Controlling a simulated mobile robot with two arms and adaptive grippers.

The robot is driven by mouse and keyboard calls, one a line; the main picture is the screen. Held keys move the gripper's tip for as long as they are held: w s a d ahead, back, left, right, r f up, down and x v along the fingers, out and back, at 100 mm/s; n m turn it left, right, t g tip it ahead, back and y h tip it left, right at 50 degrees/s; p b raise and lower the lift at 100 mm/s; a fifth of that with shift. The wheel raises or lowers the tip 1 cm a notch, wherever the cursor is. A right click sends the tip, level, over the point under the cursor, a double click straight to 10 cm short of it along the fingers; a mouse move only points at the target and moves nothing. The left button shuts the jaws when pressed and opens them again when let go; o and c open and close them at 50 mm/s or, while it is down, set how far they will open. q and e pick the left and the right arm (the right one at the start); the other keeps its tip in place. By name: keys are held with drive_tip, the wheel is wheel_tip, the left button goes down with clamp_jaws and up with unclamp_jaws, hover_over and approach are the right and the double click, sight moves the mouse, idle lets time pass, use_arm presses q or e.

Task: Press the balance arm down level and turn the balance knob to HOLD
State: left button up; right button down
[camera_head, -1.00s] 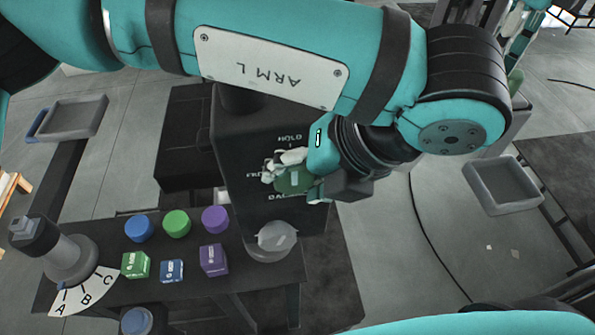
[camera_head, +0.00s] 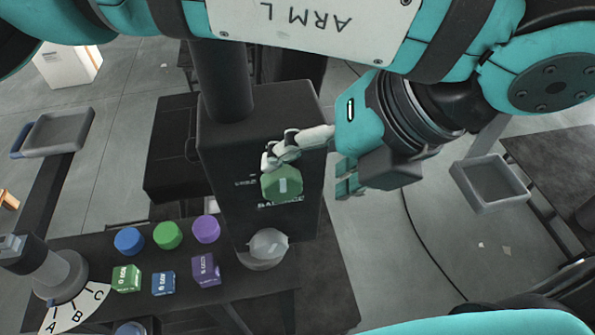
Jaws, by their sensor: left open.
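The green balance knob (camera_head: 282,184) sits on the face of a dark column housing (camera_head: 225,150), with a short white mark near its middle. A partly covered "BALANCE" label shows below it, and small lettering to its left is too faint to read. My left gripper (camera_head: 274,158) is open, its pale fingers at the knob's upper edge; I cannot tell whether they touch it. They cover the housing above the knob, and I see no HOLD label. I cannot make out the balance arm. My right gripper is not in view.
Blue, green and purple round caps (camera_head: 167,235) and matching cubes (camera_head: 163,284) stand on the dark bench. A clear dome (camera_head: 268,243) is below the knob. A grey lever post (camera_head: 55,275) with an A-B-C dial is at left. Grey trays (camera_head: 490,183) stand at both sides.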

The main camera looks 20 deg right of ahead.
use_arm(q)
drive_tip(key=shift+s+d+r, duration=0.15)
drive_tip(key=shift+s+r, duration=0.05)
drive_tip(key=shift+r, duration=0.15)
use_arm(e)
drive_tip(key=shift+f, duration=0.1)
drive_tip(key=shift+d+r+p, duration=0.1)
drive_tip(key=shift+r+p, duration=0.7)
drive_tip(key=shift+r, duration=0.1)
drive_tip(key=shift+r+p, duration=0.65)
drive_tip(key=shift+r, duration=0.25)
use_arm(q)
wheel_tip(320, 180, up, 7)
drive_tip(key=p, duration=0.3)
drive_tip(key=shift+f+p, duration=0.15)
drive_tip(key=shift+p, duration=0.25)
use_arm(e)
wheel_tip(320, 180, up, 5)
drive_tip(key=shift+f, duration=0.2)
use_arm(q)
drive_tip(key=shift+w, duration=0.1)
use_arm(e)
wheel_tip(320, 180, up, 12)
